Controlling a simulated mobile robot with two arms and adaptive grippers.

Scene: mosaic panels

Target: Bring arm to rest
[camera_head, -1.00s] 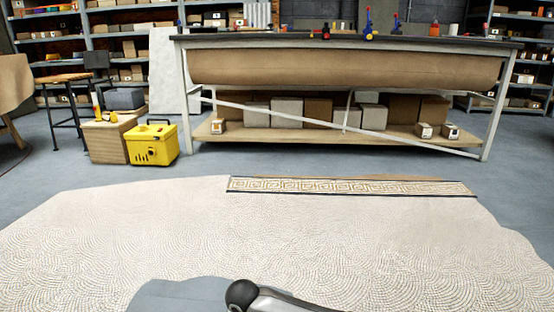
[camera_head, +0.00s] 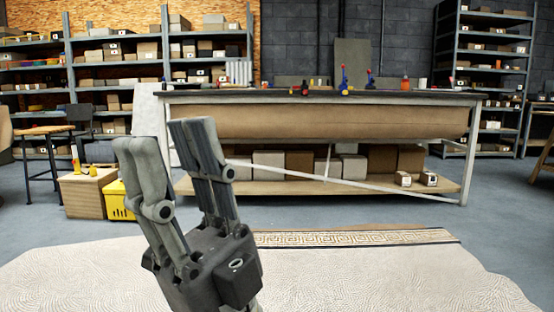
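My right gripper (camera_head: 163,138) is raised in the left half of the head view, with its fingers pointing up. The two grey fingers stand apart with an empty gap between them, so it is open and holds nothing. It appears in front of the left end of the workbench (camera_head: 320,97) and the mosaic floor panel (camera_head: 390,280). The rest of the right arm is cut off below the picture. My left gripper is not in view.
A patterned border strip (camera_head: 350,238) lies along the panel's far edge. Shelves (camera_head: 483,70) line the back. Grey floor is clear at right.

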